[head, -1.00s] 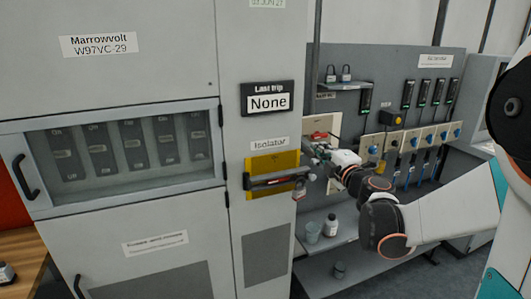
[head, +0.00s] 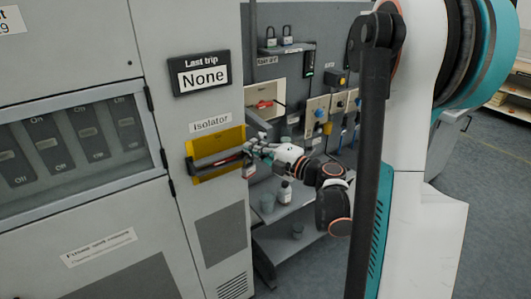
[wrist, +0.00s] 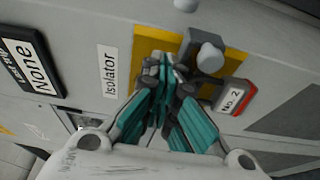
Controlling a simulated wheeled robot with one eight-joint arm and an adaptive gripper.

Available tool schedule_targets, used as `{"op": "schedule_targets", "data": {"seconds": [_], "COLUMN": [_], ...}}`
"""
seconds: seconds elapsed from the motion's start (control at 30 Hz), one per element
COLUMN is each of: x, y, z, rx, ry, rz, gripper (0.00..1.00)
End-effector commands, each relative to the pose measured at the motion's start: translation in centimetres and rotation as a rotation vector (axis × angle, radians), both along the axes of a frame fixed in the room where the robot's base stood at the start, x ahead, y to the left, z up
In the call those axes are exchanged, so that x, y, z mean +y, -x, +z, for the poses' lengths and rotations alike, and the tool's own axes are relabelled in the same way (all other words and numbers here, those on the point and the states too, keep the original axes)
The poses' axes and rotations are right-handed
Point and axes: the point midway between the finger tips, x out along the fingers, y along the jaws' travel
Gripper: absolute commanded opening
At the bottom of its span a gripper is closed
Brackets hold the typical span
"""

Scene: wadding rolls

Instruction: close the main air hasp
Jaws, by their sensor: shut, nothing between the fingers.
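A cream box (head: 282,91) with a red handle (head: 265,104) stands on the grey back panel, right of the cabinet. A small label (head: 267,60) above it is too small to read surely. I cannot make out a hasp or its state there. My gripper (head: 254,144) is shut and empty at the right end of the yellow isolator plate (head: 203,147). Contact is unclear.
The grey cabinet (head: 140,150) fills the left side. Padlocks (head: 287,36) stand on a small shelf. A lower shelf (head: 285,215) holds a bottle (head: 285,192) and cups. Switch boxes (head: 318,115) line the back panel. My arm hides part of the right side.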

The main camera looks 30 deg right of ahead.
Motion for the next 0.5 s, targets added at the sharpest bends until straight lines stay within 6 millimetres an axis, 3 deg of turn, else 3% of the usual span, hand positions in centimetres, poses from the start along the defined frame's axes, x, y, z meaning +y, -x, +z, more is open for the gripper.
{"op": "schedule_targets", "data": {"seconds": [0.23,0.5], "x": [1.3,-2.2], "y": [-3.7,-3.4], "z": [-0.1,-0.1], "rx": [0.000,0.000], "ry": [0.000,0.000], "rz": [0.001,-0.004], "gripper": [0.00,0.00]}}
